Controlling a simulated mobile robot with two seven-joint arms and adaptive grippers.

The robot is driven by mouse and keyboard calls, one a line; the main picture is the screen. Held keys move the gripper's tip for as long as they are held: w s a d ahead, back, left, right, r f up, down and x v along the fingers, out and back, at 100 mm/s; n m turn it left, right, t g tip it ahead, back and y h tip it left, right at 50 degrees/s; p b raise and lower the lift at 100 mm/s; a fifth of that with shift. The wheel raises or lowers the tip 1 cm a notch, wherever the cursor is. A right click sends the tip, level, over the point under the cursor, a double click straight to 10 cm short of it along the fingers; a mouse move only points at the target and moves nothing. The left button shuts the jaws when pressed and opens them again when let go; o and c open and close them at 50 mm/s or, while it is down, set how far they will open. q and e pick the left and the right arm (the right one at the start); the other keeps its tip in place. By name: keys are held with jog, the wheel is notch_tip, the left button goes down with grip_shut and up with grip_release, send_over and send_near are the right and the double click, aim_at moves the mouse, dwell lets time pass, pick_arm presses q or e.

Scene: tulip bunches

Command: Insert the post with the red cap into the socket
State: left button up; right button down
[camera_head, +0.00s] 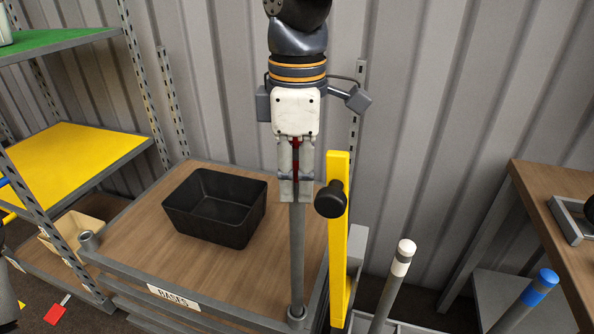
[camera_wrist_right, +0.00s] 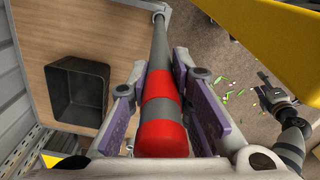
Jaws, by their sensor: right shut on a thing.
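The post (camera_head: 297,240) stands about upright at the front right corner of the wooden-topped cart. Its red cap (camera_wrist_right: 162,138) shows in the right wrist view, with a grey band across the red; in the head view only slivers of red show between the fingers. My right gripper (camera_head: 296,190) is shut on the post near its top, from above. The post's lower end meets the round socket (camera_head: 297,314) at the cart corner; how deep it sits I cannot tell. In the wrist view the far end (camera_wrist_right: 159,19) reaches that corner.
A black bin (camera_head: 217,210) sits on the cart top (camera_head: 130,225); another corner socket (camera_head: 88,241) is at left. A yellow upright (camera_head: 338,240) with a black knob (camera_head: 331,199) stands close right of the post. White-capped (camera_head: 402,258) and blue-capped posts (camera_head: 537,290) stand further right.

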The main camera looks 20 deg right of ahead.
aim_at(296, 151)
jog(key=shift+f, duration=0.3)
jog(key=c, duration=1.4)
grip_release()
jog(key=shift+f, duration=0.1)
jog(key=shift+o, duration=0.2)
jog(key=shift+r, duration=2.5)
